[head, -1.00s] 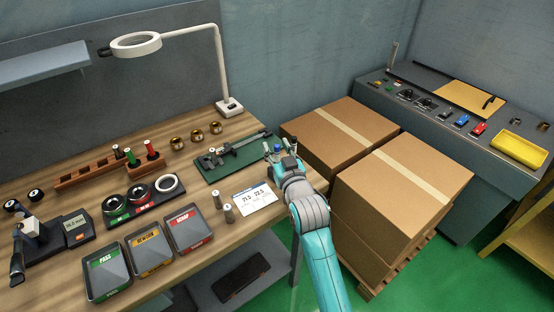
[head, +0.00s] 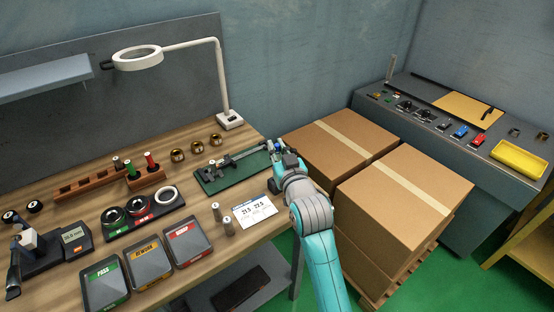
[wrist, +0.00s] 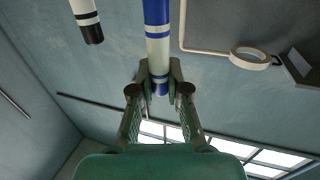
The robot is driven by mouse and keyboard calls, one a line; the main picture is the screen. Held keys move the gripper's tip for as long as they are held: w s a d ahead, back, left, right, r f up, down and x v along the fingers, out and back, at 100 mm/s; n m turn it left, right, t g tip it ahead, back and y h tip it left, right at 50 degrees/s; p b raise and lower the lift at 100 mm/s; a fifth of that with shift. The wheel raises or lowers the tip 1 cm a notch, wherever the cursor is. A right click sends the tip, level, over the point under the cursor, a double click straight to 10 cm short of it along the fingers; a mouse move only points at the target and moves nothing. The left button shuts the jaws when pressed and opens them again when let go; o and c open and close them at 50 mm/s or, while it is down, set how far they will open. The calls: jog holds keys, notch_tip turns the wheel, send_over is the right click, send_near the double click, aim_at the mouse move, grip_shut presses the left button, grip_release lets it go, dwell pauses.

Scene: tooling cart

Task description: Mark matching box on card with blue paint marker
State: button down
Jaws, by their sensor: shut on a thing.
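My gripper (wrist: 158,85) is shut on the blue paint marker (wrist: 157,30), which has a white band and a blue end between the fingertips. In the head view, my gripper (head: 281,150) is at the bench's right edge, beyond the card and by the green mat's right end. The marker is too small there to make out clearly. The white card (head: 254,210) lies flat near the bench's front right edge, with two printed numbers. Its boxes are too small to make out. The gauge display (head: 73,236) at the left is also too small to read surely.
Three labelled trays (head: 148,268) line the front. Cardboard boxes (head: 400,195) stand right of the bench. A dark-tipped, white-banded rod (wrist: 88,22) is near the marker.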

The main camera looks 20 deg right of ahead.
jog(key=shift+r, duration=4.7)
